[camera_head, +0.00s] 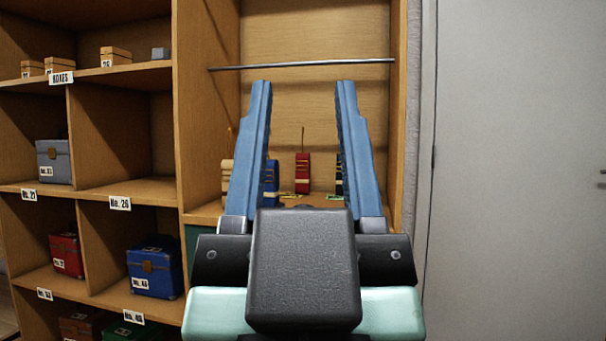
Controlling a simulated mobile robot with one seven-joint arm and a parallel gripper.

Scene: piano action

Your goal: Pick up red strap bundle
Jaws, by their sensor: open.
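The red strap bundle (302,173) stands upright on a shelf inside the wooden cabinet, with a thin loop or cord sticking up from its top. My gripper (303,90) is open and empty, its two blue fingers pointing forward into the cabinet bay. The red bundle shows in the gap between the fingers, farther back and lower in the picture than the fingertips. A blue bundle (271,178) stands to its left, partly hidden by the left finger. A dark bundle (339,175) to its right is mostly hidden by the right finger.
A metal rod (302,65) crosses the bay near the fingertips. A tan bundle (227,177) stands at the bay's left. A wooden upright (203,110) divides it from cubbies holding a blue case (155,273), red case (66,255) and grey box (53,162). A pale door (520,170) is right.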

